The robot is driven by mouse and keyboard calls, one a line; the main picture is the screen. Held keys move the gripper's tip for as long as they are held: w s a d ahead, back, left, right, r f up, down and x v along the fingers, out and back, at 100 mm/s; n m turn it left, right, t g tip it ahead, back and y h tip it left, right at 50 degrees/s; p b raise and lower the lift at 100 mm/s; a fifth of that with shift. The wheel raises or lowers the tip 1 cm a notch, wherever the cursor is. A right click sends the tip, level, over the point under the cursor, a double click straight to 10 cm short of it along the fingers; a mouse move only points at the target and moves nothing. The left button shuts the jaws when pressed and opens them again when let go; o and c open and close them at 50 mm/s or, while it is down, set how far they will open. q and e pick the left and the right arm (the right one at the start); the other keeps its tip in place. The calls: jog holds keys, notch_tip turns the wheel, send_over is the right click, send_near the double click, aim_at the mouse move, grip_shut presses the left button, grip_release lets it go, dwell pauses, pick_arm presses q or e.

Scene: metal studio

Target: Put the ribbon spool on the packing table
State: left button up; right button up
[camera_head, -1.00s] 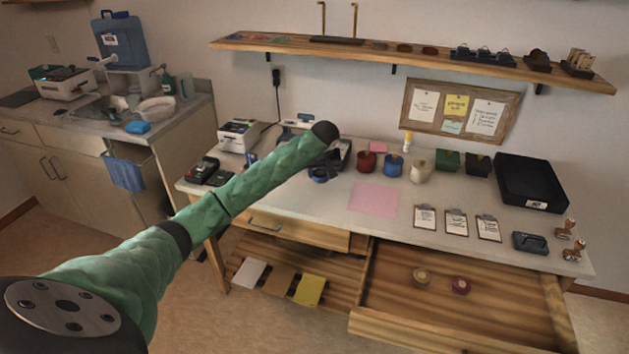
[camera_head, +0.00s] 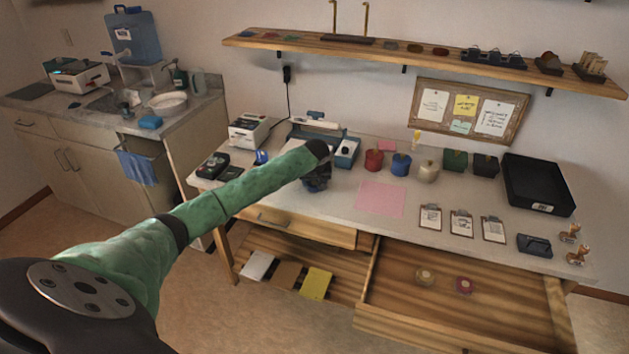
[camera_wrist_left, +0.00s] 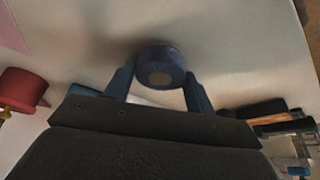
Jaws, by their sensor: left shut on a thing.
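My left gripper (camera_head: 318,185) is shut on a dark blue ribbon spool (camera_wrist_left: 161,67). In the head view my forearm and wrist mostly hide the spool. The packing table (camera_head: 335,218) has a pale top; its surface fills much of the left wrist view (camera_wrist_left: 240,50). The gripper is over the table's left-middle part, left of a pink sheet (camera_head: 380,198). I cannot tell whether the spool touches the top. My right gripper is not in view.
A black tray (camera_head: 538,184) is at right. The open drawer (camera_head: 400,290) holds a cream spool (camera_head: 425,277) and a pink spool (camera_head: 464,286).

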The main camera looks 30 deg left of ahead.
pick_arm(q)
jog(key=shift+f, duration=0.1)
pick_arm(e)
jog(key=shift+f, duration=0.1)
pick_arm(q)
jog(key=o, duration=1)
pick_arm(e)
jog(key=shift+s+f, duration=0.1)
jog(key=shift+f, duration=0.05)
pick_arm(q)
jog(key=shift+r, duration=0.2)
jog(key=b+v, duration=0.2)
jog(key=v, duration=0.9)
jog(key=shift+s+d+r+b, duration=0.1)
jog(key=shift+d+r+b, duration=0.05)
jog(key=shift+r+b, duration=0.2)
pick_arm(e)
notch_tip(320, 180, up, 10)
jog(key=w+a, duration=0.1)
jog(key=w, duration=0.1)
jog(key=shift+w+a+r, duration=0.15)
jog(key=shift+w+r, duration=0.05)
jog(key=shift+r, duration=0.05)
